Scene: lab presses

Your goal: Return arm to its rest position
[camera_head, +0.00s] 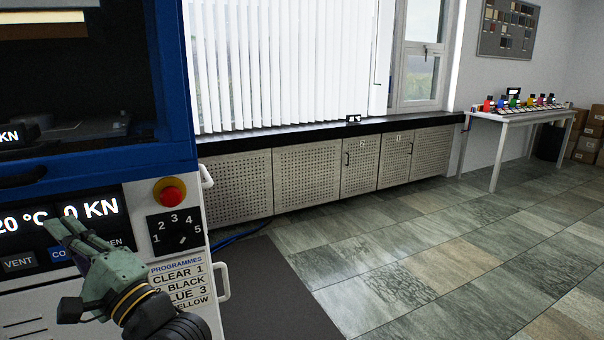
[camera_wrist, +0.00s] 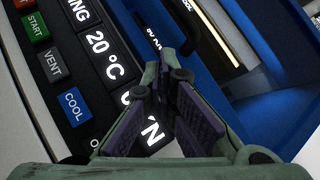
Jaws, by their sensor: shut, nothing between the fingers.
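My gripper (camera_head: 62,230) is green and shows at the lower left in the head view, in front of the press's control panel. In the wrist view my gripper (camera_wrist: 165,72) has its fingertips together with nothing between them. The blue and white press (camera_head: 172,95) fills the left side of the head view. Its display (camera_head: 95,212) reads 20 °C and 0 KN, and my gripper covers part of the buttons below it. In the wrist view the START button (camera_wrist: 36,27), VENT button (camera_wrist: 52,63) and COOL button (camera_wrist: 73,104) show at the left. I cannot tell whether the fingertips touch the panel.
A red stop button (camera_head: 171,195) and a programme dial (camera_head: 175,233) are right of my gripper. A white handle (camera_head: 222,282) sticks out at the press's side. Low perforated cabinets (camera_head: 308,173) line the window wall. A white table (camera_head: 520,116) holds several coloured bottles.

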